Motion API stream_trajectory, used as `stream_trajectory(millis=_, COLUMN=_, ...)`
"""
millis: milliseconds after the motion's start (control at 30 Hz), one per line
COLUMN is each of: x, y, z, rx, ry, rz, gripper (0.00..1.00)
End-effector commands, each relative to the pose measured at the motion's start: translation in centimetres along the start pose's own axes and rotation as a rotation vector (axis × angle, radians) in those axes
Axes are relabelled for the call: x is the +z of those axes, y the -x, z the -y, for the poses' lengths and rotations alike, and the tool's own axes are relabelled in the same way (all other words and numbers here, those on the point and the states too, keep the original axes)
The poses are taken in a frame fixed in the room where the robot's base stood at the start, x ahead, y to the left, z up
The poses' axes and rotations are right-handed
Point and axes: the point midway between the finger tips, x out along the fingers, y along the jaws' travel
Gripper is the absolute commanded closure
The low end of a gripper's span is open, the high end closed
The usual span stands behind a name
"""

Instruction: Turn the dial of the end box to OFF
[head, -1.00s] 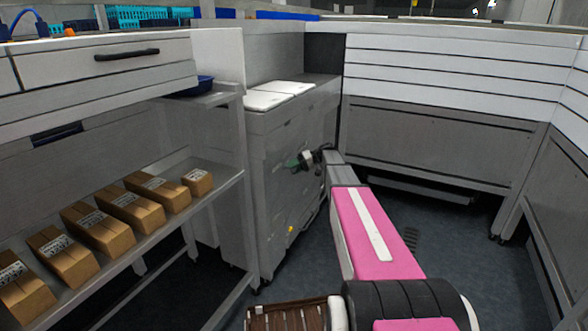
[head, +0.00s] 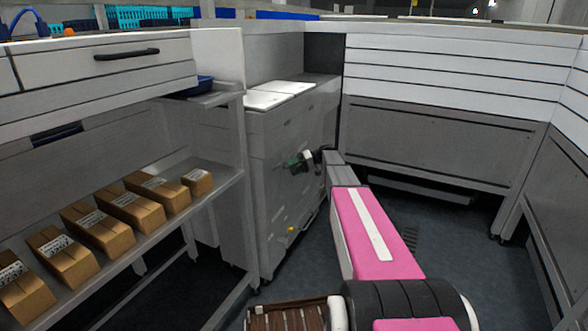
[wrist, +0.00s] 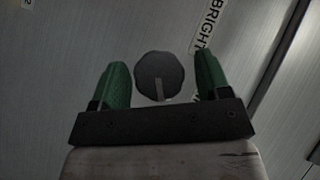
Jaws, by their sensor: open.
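The dial (wrist: 160,76) is a round dark grey knob with a lighter pointer line, which runs toward the bottom of the wrist view. My gripper (wrist: 162,82) is open, its two green fingers on either side of the dial with a gap at each side. A label reading BRIGHT (wrist: 207,27) is on the panel right of the dial, partly cut off. In the head view my gripper (head: 297,164) is at the side of the grey end box (head: 262,165), which has white lids on top. The dial cannot be made out there.
A shelf (head: 160,228) with several cardboard boxes (head: 135,210) stands at the left, below a drawer unit (head: 110,65). Grey panels (head: 440,145) close off the back and right. The floor (head: 450,270) right of my pink arm is clear.

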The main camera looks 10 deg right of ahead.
Motion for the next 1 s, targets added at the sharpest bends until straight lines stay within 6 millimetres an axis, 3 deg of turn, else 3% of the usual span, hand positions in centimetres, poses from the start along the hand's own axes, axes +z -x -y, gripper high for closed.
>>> stream_trajectory(millis=167, x=0.0, y=1.4, z=-0.1, rx=0.001, ry=0.000, rz=-0.001, gripper=0.30)
stream_trajectory(millis=600, x=-0.1, y=9.1, z=-0.1, rx=0.001, ry=0.000, rz=-0.002, gripper=0.30)
stream_trajectory(millis=800, x=0.0, y=10.6, z=-0.1, rx=0.000, ry=-0.001, rz=0.000, gripper=0.30)
stream_trajectory(millis=1000, x=0.0, y=10.8, z=0.0, rx=0.000, ry=-0.001, rz=0.000, gripper=0.30)
